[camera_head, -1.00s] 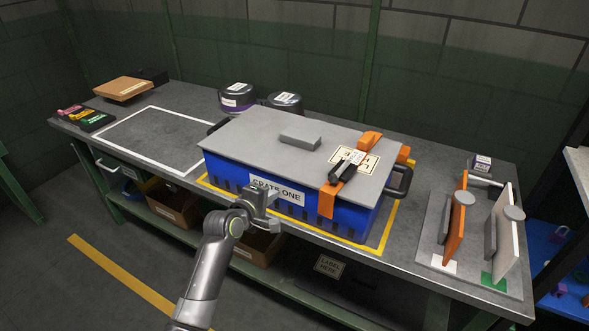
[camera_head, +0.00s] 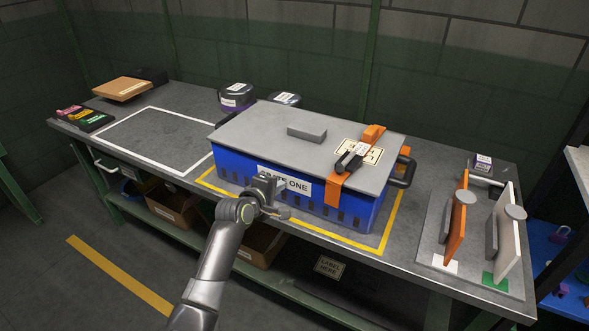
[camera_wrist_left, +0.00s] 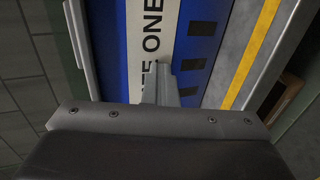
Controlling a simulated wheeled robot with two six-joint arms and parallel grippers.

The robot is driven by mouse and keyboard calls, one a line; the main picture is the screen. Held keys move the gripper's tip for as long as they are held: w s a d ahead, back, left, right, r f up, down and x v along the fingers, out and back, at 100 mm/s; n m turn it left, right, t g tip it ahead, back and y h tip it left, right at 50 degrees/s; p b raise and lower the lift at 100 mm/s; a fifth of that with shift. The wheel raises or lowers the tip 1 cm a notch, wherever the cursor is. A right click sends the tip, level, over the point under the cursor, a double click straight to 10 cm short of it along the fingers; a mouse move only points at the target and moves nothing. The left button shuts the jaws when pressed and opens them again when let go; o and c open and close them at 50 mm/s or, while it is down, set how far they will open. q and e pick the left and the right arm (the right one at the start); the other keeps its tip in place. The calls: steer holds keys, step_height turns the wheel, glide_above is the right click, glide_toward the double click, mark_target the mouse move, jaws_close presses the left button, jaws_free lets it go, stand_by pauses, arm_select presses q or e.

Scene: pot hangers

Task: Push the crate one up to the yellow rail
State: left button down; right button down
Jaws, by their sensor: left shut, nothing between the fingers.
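Crate one (camera_head: 232,165) is a blue crate with a grey lid (camera_head: 270,127), an orange strap with a black buckle, and a white "CRATE ONE" label. It stands on the workbench, with bare grey bench between its front and the front yellow line (camera_head: 345,240). My left gripper (camera_head: 268,186) is shut and empty, with its tip at the label on the crate's front face. In the left wrist view the fingers (camera_wrist_left: 160,85) lie over the label (camera_wrist_left: 150,30), seemingly against it. The crate's far side is hidden in the head view. My right gripper is not in view.
A white outlined area (camera_head: 160,135) on the bench to the left is empty. Two dark round pots (camera_head: 236,95) stand behind the crate. A stand with orange and white panels (camera_head: 458,222) is at the right. A wooden board (camera_head: 123,89) lies at the far left.

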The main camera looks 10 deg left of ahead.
mark_target(283, 179)
arm_select(q)
steer(key=shift+w+d+b, duration=0.25)
steer(key=shift+w+d, duration=0.05)
steer(key=shift+w, duration=0.35)
steer(key=shift+w+d+b, duration=0.2)
steer(key=shift+w+d, duration=0.05)
steer(key=shift+w, duration=0.4)
steer(key=shift+w+r+b, duration=0.15)
steer(key=shift+w+b, duration=0.15)
steer(key=shift+w, duration=0.2)
steer(key=shift+s+p, duration=0.2)
steer(key=shift+p, duration=0.3)
steer(key=shift+s+p, duration=0.6)
steer(key=shift+p, duration=0.4)
steer(key=s+p, duration=0.1)
steer(key=s+a, duration=0.1)
steer(key=s+p, duration=0.1)
steer(key=shift+s+a+p, duration=0.2)
steer(key=shift+a+p, duration=0.05)
steer(key=shift+p, duration=0.05)
steer(key=shift+s+a+p, duration=0.25)
steer(key=shift+s+p, duration=0.15)
steer(key=shift+s, duration=0.25)
steer(key=shift+f, duration=0.2)
